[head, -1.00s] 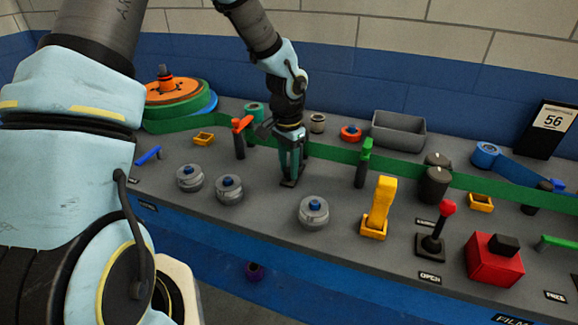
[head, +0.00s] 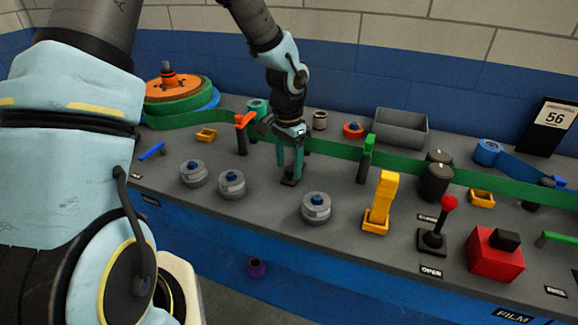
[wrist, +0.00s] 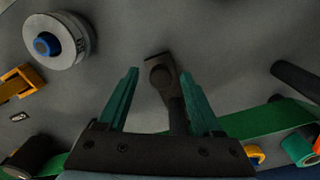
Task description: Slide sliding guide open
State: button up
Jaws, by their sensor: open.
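A dark post on a small flat black base, which looks like the sliding guide (wrist: 168,84), stands on the grey panel between my fingers in the wrist view. In the head view its black base (head: 289,182) shows just below my fingertips, and the rest is mostly hidden by the gripper. My gripper (head: 290,170) points down at it with its teal fingers apart. In the wrist view my gripper (wrist: 159,75) is open, one finger on each side of the post. I cannot tell whether either finger touches it.
A green film band (head: 335,150) runs across the panel behind the gripper. An orange-topped post (head: 242,135) is left and a green-topped post (head: 366,158) right. A grey knob (head: 316,207) stands in front, with a yellow lever (head: 382,200) and red-ball joystick (head: 436,235) further right.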

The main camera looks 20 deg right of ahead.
aim_at(288, 169)
notch_tip(288, 169, up, 10)
jog(key=b, duration=0.1)
jog(key=shift+w, duration=0.1)
dwell(0.4)
jog(key=s+a+n+t, duration=0.1)
jog(key=s+a+n, duration=0.2)
jog(key=a+n, duration=1)
jog(key=a, duration=1.6)
jog(key=shift+s+a+t, duration=0.25)
jog(key=shift+a+t, duration=0.05)
jog(key=shift+t, duration=0.1)
jog(key=shift+c, duration=0.3)
